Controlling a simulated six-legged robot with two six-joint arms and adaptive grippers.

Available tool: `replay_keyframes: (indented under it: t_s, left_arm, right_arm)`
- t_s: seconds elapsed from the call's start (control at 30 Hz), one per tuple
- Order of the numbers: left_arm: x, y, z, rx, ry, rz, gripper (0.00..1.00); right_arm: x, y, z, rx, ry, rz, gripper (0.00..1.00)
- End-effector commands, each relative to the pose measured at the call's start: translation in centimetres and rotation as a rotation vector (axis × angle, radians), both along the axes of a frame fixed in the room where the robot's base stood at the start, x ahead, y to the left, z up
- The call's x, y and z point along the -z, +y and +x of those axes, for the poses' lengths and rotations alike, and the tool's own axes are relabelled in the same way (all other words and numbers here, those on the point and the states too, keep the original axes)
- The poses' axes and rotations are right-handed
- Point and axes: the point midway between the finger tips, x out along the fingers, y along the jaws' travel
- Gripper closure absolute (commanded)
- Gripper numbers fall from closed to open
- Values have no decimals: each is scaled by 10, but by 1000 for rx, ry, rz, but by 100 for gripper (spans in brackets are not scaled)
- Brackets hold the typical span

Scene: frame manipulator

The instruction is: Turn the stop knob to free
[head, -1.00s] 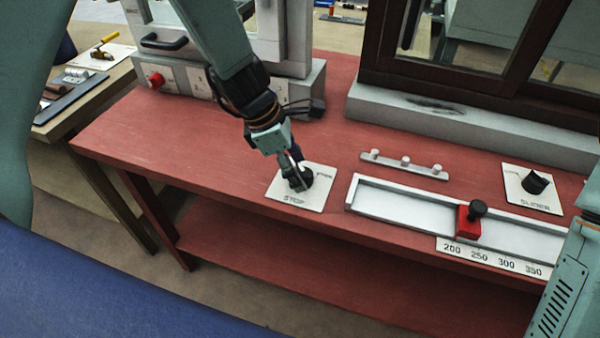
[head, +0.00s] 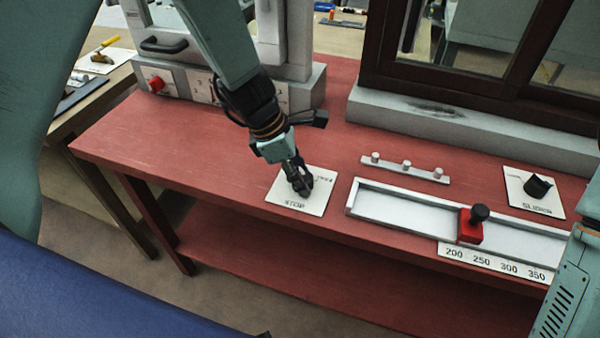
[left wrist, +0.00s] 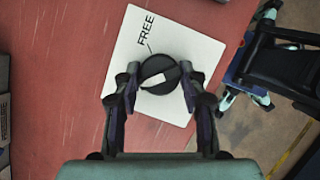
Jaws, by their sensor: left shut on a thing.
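The stop knob (left wrist: 159,75) is a round black knob with a pale mark across it, on a white plate (head: 284,194). The plate is lettered STOP at its near edge in the head view and FREE (left wrist: 146,30) at another edge in the left wrist view. A short tick runs from FREE toward the knob; I cannot tell whether the mark lines up with it. My left gripper (head: 299,187) is shut on the knob, one finger on each side, as the left wrist view (left wrist: 160,78) also shows. My right gripper is out of view.
A white rail with a red slider block (head: 470,232) and a number scale (head: 495,262) lies right of the plate. A small pegged bar (head: 405,168) lies behind the rail. The red table (head: 180,140) is clear on the left.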

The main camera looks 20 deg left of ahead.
Motion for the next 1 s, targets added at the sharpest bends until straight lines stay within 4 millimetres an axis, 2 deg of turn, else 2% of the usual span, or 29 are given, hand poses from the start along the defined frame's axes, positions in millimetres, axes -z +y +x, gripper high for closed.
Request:
replay_keyframes:
  t_s: [0.1, 0.47, 1.0]
  left_arm:
    - [-2, 0, 0, 1, -1, -2, 90]
    - [-4, 0, 1, 69, -1, -4, 90]
    - [-5, 0, 5, 529, -2, -2, 90]
  right_arm:
    - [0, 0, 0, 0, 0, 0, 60]
    - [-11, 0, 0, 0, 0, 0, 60]
    - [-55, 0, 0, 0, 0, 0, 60]
